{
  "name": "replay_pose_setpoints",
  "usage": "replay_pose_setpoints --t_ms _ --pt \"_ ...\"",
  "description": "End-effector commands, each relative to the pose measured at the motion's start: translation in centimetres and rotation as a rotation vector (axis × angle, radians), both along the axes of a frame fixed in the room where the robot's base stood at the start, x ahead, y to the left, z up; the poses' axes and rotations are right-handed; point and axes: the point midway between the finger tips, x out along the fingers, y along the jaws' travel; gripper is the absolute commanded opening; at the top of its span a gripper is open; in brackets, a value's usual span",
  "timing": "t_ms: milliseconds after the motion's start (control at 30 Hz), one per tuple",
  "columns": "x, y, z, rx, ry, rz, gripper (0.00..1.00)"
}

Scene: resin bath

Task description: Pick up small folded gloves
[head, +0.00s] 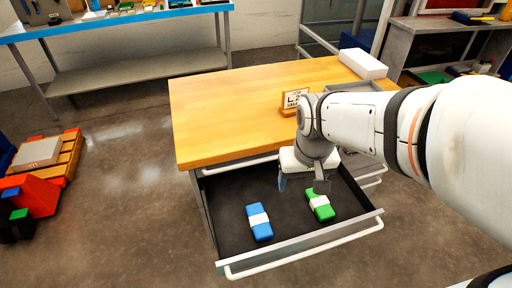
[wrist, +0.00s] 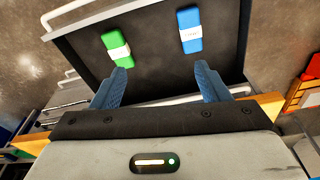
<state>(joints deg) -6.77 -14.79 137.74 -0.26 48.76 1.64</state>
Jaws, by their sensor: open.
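Two folded bundles lie apart on the dark floor of an open drawer (head: 226,192). The blue bundle (head: 259,231) has a white band and lies left of centre; the green bundle (head: 325,212) has a white band and lies to the right. I cannot tell from their labels which are the small gloves. In the wrist view the green bundle (wrist: 109,37) is at left and the blue bundle (wrist: 186,19) is at right. My gripper (head: 302,184) is open and empty over the back of the drawer, closer to the green bundle; its blue fingers (wrist: 160,76) touch neither bundle.
The wooden worktop (head: 230,105) rises behind the drawer. A small sign (head: 293,98) and a white box (head: 363,63) stand on it. The drawer's front handle (head: 305,252) and walls frame the bundles. The drawer floor between the bundles is clear.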

Motion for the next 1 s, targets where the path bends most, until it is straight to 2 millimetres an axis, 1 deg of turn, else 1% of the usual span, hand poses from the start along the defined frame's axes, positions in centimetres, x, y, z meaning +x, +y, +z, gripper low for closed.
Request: replay_pose_setpoints --t_ms 33,67,100,167,200,300,333,400,533,700,867,1000 --pt "1.3 1.3 -4.7 -0.003 0.029 0.031 0.73" --pt "2.0 1.9 -6.2 -0.005 0.041 0.046 0.76" --pt "2.8 2.8 -8.2 -0.007 0.056 0.066 0.78" --pt "4.0 4.1 -11.0 -0.010 0.075 0.094 0.78" --pt "4.6 5.0 -12.7 -0.012 0.089 0.111 0.78" --pt "5.9 6.8 -16.3 -0.019 0.114 0.145 0.78" --pt "6.1 7.2 -17.2 -0.021 0.121 0.153 0.78" --pt "6.6 8.0 -18.8 -0.024 0.131 0.168 0.78" --pt "7.0 8.9 -20.3 -0.027 0.143 0.183 0.78" --pt "7.1 9.0 -22.1 -0.028 0.146 0.185 0.78" --pt "7.1 9.0 -23.4 -0.027 0.144 0.185 0.78" --pt "7.1 9.1 -25.3 -0.028 0.146 0.185 0.78"
